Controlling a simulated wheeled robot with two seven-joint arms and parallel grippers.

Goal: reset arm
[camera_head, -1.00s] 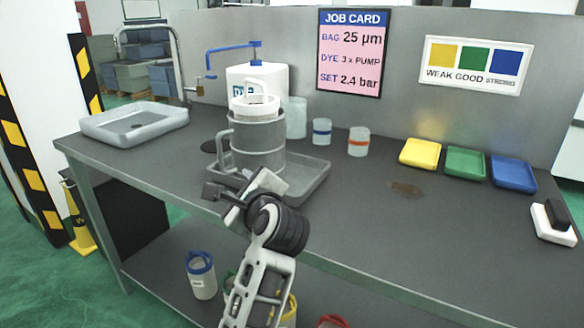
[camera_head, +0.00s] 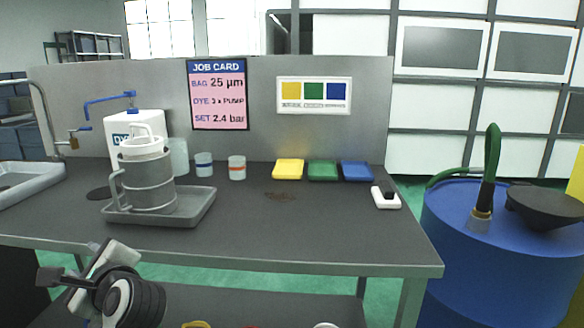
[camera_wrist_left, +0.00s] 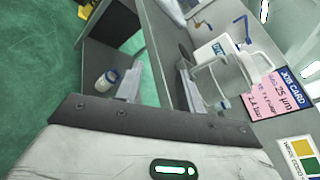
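My left gripper (camera_head: 75,265) is at the lower left of the head view, in front of the bench's front edge and lower than the bench top. In the left wrist view its two fingers (camera_wrist_left: 158,82) stand apart with nothing between them, so it is open and empty. The grey metal jug-like vessel (camera_head: 150,182), with a white-handled piece in its top, stands upright in a shallow grey tray (camera_head: 196,212), apart from the gripper. My right gripper is in neither view.
The dark bench top (camera_head: 330,228) is mostly clear at the front and right. A blue drum (camera_head: 455,245) with a hose and black funnel stands right of the bench. A blue-lidded container (camera_wrist_left: 107,80) shows below.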

